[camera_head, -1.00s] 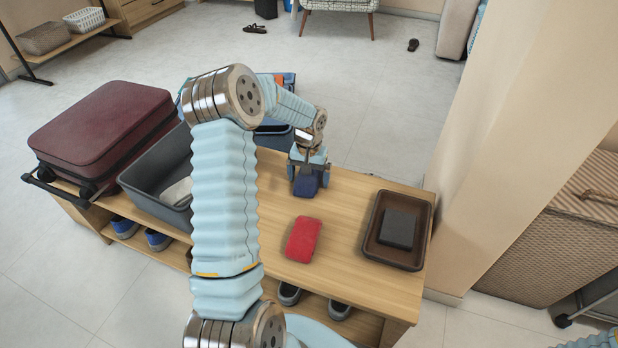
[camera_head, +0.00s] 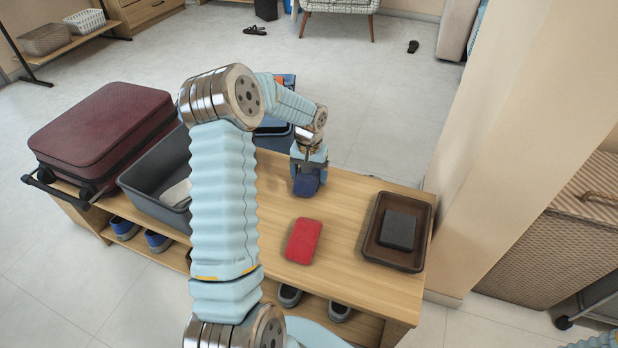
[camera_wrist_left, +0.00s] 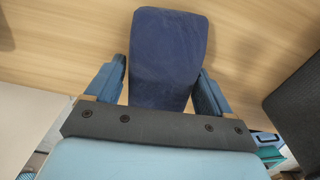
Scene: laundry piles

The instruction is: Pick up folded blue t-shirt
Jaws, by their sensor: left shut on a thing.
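The folded blue t-shirt (camera_head: 307,182) is a small dark blue bundle at the far side of the wooden bench top (camera_head: 345,215). In the left wrist view the blue t-shirt (camera_wrist_left: 167,58) lies between the two fingers. My left gripper (camera_head: 309,170) is shut on it, and its fingers touch both sides in the left wrist view (camera_wrist_left: 160,90). I cannot tell whether the shirt is clear of the bench or still touches it. My right gripper is not in view.
A red folded cloth (camera_head: 303,241) lies in front of the shirt. A brown tray (camera_head: 371,247) with a dark folded item (camera_head: 398,230) is at the right. A grey bin (camera_head: 150,185) and a maroon suitcase (camera_head: 100,135) stand at the left.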

